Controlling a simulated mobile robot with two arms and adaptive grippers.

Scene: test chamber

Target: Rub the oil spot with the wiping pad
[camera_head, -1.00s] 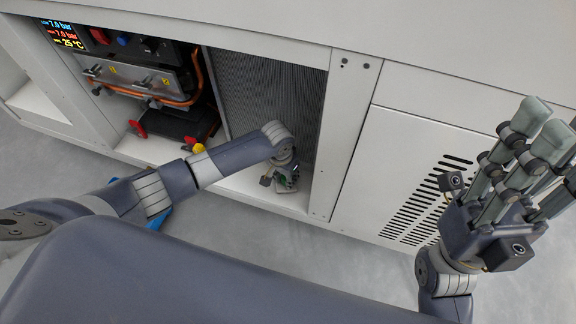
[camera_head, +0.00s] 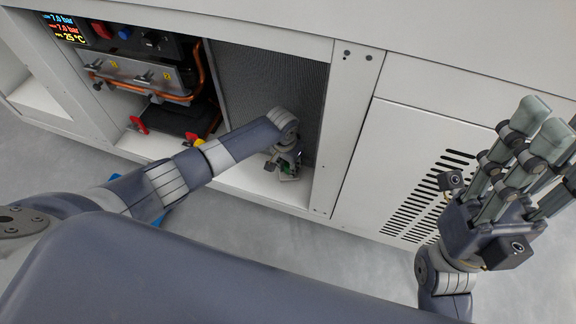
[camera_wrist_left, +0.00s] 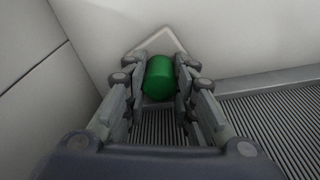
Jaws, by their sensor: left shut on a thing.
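My left gripper (camera_head: 284,168) reaches into the open cabinet bay and is low over its floor. It is shut on the green handle of the wiping pad, which shows between the fingers in the left wrist view (camera_wrist_left: 159,77). The pad's pale plate (camera_wrist_left: 160,43) lies beyond the handle, close to a white surface; whether it touches cannot be told. In the head view the pad is mostly hidden by the gripper. No oil spot can be made out. My right gripper (camera_head: 541,125) is open and empty at the right, outside the cabinet.
A ribbed grey panel (camera_head: 265,80) backs the bay. A white post (camera_head: 347,130) bounds it on the right, beside a slotted panel (camera_head: 405,165). Valves and copper pipes (camera_head: 150,80) sit in the left bay, with a yellow knob (camera_head: 198,142) near my left arm.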

